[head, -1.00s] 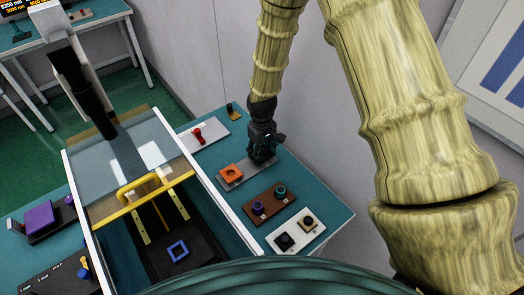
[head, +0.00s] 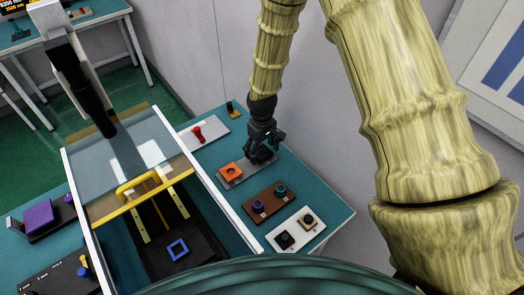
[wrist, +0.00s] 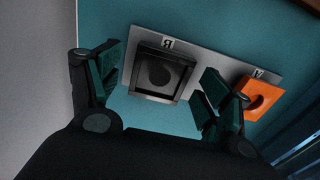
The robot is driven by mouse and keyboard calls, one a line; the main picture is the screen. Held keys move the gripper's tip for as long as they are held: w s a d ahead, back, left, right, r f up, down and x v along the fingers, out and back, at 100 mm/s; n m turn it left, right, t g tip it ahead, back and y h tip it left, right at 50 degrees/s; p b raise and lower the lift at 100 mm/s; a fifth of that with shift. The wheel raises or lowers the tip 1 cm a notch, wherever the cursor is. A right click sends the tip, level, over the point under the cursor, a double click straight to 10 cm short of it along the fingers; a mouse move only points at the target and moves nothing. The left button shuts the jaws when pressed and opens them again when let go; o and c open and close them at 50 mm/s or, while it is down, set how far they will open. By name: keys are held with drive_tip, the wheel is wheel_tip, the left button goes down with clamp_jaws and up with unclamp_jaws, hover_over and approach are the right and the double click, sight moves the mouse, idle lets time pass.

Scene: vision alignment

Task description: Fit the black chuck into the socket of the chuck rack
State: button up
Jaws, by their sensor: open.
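The black chuck (wrist: 163,74), a square block with a round dark recess, sits at the place marked B on the grey chuck rack (wrist: 208,66). I cannot tell how deep it sits in the socket. An orange chuck (wrist: 258,98) is at the place marked A; it also shows in the head view (head: 231,170). My gripper (wrist: 160,92) is open, with one finger to each side of the black chuck and clear gaps to both sides. In the head view my gripper (head: 262,152) stands over the rack's far right end and mostly hides the black chuck.
A brown rack (head: 267,201) with two round pieces and a white rack (head: 296,231) lie nearer on the teal table (head: 325,205). A white plate with a red piece (head: 197,133) lies beyond. A glass-topped machine with a yellow handle (head: 140,185) stands left. The wall is close right.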

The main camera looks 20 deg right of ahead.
sight(262, 153)
wheel_tip(262, 153, up, 11)
drive_tip(key=shift+r, duration=0.15)
idle(0.4)
drive_tip(key=shift+r, duration=0.1)
idle(0.4)
